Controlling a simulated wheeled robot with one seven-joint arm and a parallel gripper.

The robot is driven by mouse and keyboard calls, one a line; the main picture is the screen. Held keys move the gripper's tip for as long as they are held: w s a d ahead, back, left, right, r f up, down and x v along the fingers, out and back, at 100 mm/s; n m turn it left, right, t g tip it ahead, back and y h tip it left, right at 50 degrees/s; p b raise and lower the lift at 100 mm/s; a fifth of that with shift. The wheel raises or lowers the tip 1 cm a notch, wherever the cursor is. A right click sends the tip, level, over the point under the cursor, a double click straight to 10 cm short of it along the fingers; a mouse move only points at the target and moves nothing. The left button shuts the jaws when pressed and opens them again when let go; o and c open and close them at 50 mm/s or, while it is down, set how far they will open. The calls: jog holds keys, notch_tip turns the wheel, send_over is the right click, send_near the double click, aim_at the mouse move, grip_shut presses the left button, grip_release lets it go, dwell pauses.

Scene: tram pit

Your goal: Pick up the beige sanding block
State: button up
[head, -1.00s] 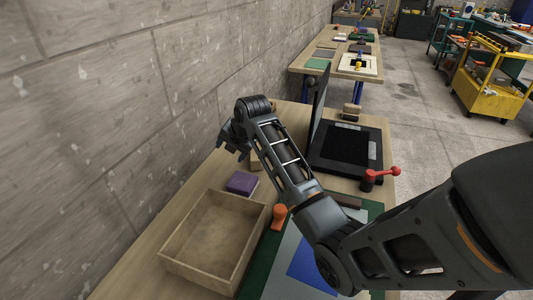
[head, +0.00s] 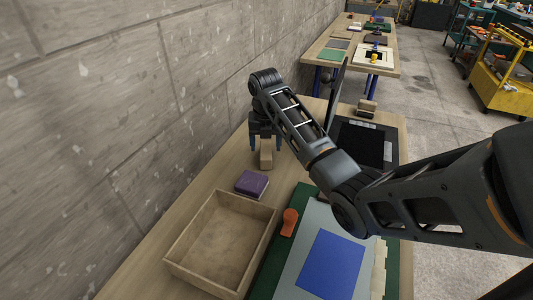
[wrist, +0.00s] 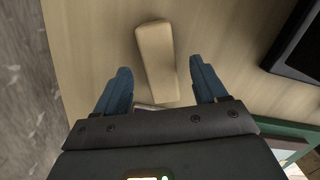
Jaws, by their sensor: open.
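The beige sanding block (wrist: 156,62) lies on the wooden table, slightly tilted in the wrist view, with its near end between my fingertips. In the head view the block (head: 266,155) shows just below my gripper (head: 265,143), close to the wall side of the table. My gripper (wrist: 160,88) is open, with one blue finger on each side of the block. I see gaps between the fingers and the block, and nothing is held.
A purple block (head: 252,183) and an open wooden tray (head: 186,263) lie nearer on the table. An orange-handled tool (head: 289,222) lies on a green-edged board with a blue sheet (head: 325,265). A black open case (head: 362,142) stands to the right. The concrete wall (head: 130,110) is close on the left.

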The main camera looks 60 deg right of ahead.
aim_at(266, 149)
jog(key=shift+f, duration=1.65)
jog(key=c, duration=1.2)
jog(key=shift+o, duration=0.2)
notch_tip(266, 149, up, 10)
jog(key=shift+r+b, duration=0.1)
jog(key=shift+b, duration=0.35)
jog(key=o, duration=0.6)
jog(key=c, duration=0.4)
